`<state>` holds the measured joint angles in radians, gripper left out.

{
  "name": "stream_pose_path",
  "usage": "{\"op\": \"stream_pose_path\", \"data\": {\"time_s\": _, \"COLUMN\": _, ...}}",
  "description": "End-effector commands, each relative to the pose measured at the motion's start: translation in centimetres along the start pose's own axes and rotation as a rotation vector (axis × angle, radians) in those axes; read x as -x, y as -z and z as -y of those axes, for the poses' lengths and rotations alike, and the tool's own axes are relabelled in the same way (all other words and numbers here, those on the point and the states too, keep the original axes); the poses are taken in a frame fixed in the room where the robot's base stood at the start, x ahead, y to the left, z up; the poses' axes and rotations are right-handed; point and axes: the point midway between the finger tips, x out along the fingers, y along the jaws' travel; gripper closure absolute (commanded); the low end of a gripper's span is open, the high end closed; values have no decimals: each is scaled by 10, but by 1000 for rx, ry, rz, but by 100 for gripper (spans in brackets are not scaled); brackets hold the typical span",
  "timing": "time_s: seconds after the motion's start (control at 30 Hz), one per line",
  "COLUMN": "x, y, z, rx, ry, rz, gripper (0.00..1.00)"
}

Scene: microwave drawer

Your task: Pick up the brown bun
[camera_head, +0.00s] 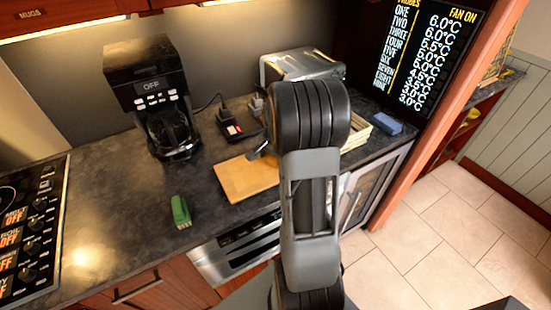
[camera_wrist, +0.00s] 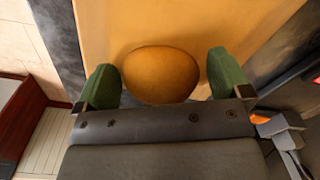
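The brown bun (camera_wrist: 160,76) lies on a light wooden board (camera_wrist: 190,22) in the wrist view. My gripper (camera_wrist: 162,68) is open, with one green finger on each side of the bun. A gap shows between the bun and each finger. The bun's near edge reaches the dark palm edge in the picture; whether they touch I cannot tell. In the head view the board (camera_head: 240,182) lies on the counter, partly behind my arm.
On the dark counter (camera_head: 100,190) stand a coffee maker (camera_head: 150,90), a toaster (camera_head: 300,64) and a small green object (camera_head: 180,212). A dark red-lit device (camera_head: 230,127) sits behind the board. A stove top (camera_head: 30,225) is at left. Counter left of the board is mostly clear.

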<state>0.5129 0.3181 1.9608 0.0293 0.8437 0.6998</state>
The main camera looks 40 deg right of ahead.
Motion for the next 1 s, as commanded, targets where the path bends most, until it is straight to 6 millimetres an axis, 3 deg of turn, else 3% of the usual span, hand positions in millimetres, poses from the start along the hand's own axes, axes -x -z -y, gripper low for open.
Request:
{"op": "stream_pose_path", "data": {"time_s": 0.43, "x": 0, "y": 0, "z": 0, "rx": 0, "ry": 0, "rz": 0, "gripper": 48}}
{"op": "stream_pose_path", "data": {"time_s": 0.77, "x": 3, "y": 0, "z": 0, "rx": 0, "ry": 1, "rz": -1, "gripper": 49}}
{"op": "stream_pose_path", "data": {"time_s": 1.0, "x": 28, "y": 1, "z": 1, "rx": 0, "ry": 3, "rz": -4, "gripper": 49}}
